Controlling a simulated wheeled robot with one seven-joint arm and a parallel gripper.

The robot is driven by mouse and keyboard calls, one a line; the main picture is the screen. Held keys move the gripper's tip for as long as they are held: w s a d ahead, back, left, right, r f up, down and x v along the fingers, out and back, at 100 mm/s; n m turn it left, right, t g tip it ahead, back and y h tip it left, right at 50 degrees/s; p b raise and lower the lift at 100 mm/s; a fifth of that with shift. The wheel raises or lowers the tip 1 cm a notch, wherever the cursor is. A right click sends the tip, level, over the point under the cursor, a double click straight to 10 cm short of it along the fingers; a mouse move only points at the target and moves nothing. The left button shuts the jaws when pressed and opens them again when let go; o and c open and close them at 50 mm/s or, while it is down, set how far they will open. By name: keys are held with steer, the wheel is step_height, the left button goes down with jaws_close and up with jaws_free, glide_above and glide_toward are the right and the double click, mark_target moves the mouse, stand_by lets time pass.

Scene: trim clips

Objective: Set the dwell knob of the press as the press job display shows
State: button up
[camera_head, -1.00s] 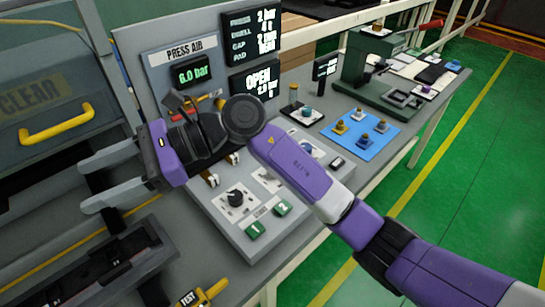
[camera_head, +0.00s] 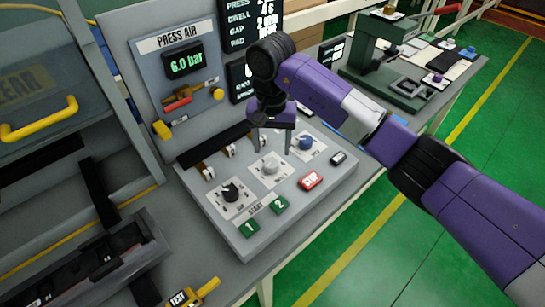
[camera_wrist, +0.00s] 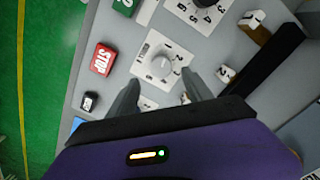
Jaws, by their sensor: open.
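The press control box (camera_head: 240,236) has three knobs: black (camera_head: 231,192), grey (camera_head: 269,166) and blue (camera_head: 306,142). The grey knob sits on a white dial plate in the middle; I take it as the dwell knob, but its label is too small to read surely. My gripper (camera_head: 273,146) points down above the grey knob, open and empty. In the wrist view the grey knob (camera_wrist: 163,66) lies between and just beyond the fingertips; its pointer setting is unclear. The press job display (camera_head: 237,22) is cut off at the top and partly covered; its dwell row value is hard to read.
The red STOP button (camera_head: 311,180) and green buttons 1 (camera_head: 249,228) and 2 (camera_head: 279,205) are near the knobs. Small switches (camera_head: 232,150) line the box's back edge. The press air panel (camera_head: 183,63) reads 6.0 bar. A green press (camera_head: 372,62) stands further right.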

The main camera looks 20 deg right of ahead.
mark_target(272, 162)
step_height(272, 162, down, 6)
steer(key=shift+a+r+p, duration=0.1)
steer(key=shift+p, duration=0.45)
steer(key=shift+c, duration=0.2)
jaws_close()
